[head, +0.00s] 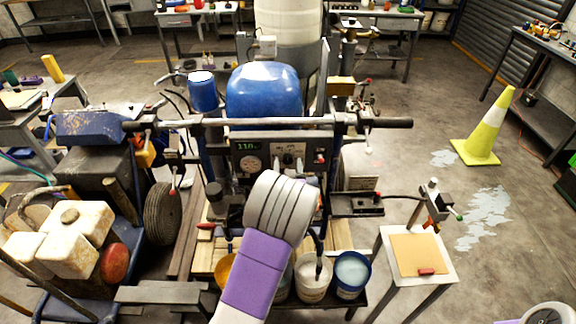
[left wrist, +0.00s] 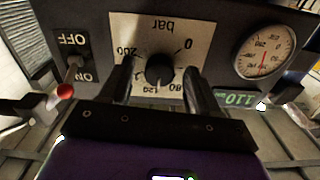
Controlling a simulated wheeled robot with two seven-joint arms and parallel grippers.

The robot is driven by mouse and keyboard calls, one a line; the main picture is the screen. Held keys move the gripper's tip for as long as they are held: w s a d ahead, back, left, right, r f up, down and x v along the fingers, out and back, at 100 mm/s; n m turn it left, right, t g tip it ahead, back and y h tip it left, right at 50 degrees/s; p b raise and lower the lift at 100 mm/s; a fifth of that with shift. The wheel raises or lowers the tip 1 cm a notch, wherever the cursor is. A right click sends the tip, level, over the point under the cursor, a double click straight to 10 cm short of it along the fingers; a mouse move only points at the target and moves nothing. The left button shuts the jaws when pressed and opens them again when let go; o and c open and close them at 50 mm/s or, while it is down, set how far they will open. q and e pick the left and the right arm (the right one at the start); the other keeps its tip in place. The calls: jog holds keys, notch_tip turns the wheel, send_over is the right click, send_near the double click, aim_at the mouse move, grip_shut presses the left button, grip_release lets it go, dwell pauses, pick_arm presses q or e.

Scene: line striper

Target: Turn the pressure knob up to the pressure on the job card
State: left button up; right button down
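The pressure knob (left wrist: 160,70) is a black round knob on a pale dial plate (left wrist: 182,28) marked "bar", with 0 and 200 among its numbers; the plate appears upside down in the left wrist view. My left gripper (left wrist: 158,76) is open, with one dark finger on each side of the knob and gaps visible between. In the head view my purple and grey left arm rises in front of the panel (head: 268,142) and hides the fingers. The green display (head: 247,147) reads about 110. A readable job card cannot be made out. My right gripper is not in view.
A pressure gauge (left wrist: 264,50) sits beside the dial. A red-tipped switch lever (left wrist: 66,88) is on its other side. The handlebar (head: 270,122) crosses above the panel. Paint buckets (head: 351,272) stand below. A small stand with a tan board (head: 417,250) is at right.

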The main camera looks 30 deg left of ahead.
pick_arm(q)
jog(key=v, duration=0.7)
jog(key=shift+s+d, duration=0.2)
dwell(0.5)
jog(key=s+d+f+m+g+h, duration=0.1)
jog(key=s+d+f+g+h, duration=0.2)
jog(key=f, duration=0.5)
jog(key=s+d+f+g+h, duration=0.2)
jog(key=s+d+f, duration=0.1)
jog(key=f, duration=0.6)
jog(key=s+d+f+m+g+h, duration=0.1)
jog(key=s+d+f+g+h, duration=0.2)
jog(key=f, duration=0.5)
jog(key=s+d+f+g+h, duration=0.2)
jog(key=s+d+f+g, duration=0.1)
jog(key=s+d, duration=0.3)
jog(key=s+d+f+g+h, duration=0.3)
jog(key=s+d, duration=0.3)
jog(key=s, duration=0.3)
jog(key=shift+f+m+g, duration=0.3)
jog(key=shift+f+g, duration=0.05)
jog(key=shift+g, duration=0.15)
